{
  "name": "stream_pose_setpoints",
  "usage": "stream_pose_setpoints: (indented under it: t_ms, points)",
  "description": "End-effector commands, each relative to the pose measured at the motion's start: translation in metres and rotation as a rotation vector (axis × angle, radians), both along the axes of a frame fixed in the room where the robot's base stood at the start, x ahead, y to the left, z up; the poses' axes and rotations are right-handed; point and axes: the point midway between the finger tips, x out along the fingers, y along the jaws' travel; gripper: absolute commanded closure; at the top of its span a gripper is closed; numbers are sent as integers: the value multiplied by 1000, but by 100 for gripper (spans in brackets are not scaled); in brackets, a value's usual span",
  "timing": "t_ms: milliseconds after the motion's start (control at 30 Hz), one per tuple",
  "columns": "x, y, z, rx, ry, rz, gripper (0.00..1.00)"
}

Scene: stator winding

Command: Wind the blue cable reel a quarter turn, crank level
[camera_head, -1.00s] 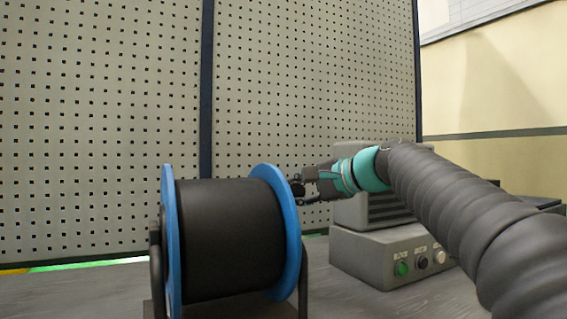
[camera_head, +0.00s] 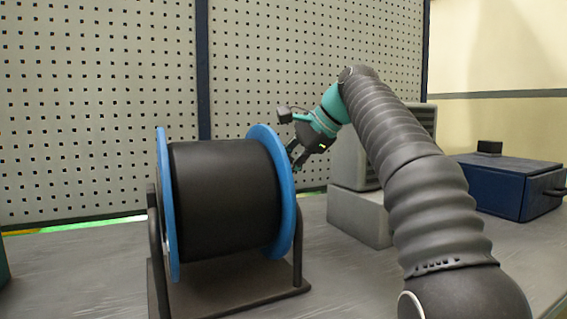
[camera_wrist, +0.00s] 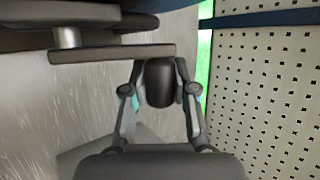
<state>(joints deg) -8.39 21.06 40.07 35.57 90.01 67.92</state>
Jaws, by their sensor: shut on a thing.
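The cable reel has blue flanges (camera_head: 265,140) and a dark drum (camera_head: 222,195), and sits in a dark stand (camera_head: 298,255) on the table. My gripper (camera_head: 298,162) is just right of the right flange, reaching down at a slant from the upper right. In the wrist view my gripper (camera_wrist: 160,84) is shut on the dark crank knob (camera_wrist: 160,80), one finger on each side. The grey crank arm (camera_wrist: 110,54) runs across the picture from the knob to a short metal shaft (camera_wrist: 67,37). In the head view the crank is mostly hidden, so I cannot tell whether it is level.
A grey machine (camera_head: 356,214) stands behind my arm, which hides part of it. A blue box (camera_head: 510,187) is at the right. A perforated panel (camera_head: 100,80) rises behind the table (camera_head: 85,270). The table front left of the reel is clear.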

Motion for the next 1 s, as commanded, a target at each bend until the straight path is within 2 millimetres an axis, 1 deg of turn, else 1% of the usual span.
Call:
stream_pose_setpoints:
  t_ms: [467, 500, 567, 600, 867, 1000]
  points:
    - [-1, -1, -2, -5, 14, 4, 100]
    - [-1, -1, -2, -6, 14, 3, 63]
    - [-1, -1, -2, -6, 13, 2, 48]
    - [-1, -2, -1, -5, 12, 1, 46]
    - [0, -3, -1, -5, 10, -1, 46]
    - [-1, -7, 5, -4, 9, -3, 46]
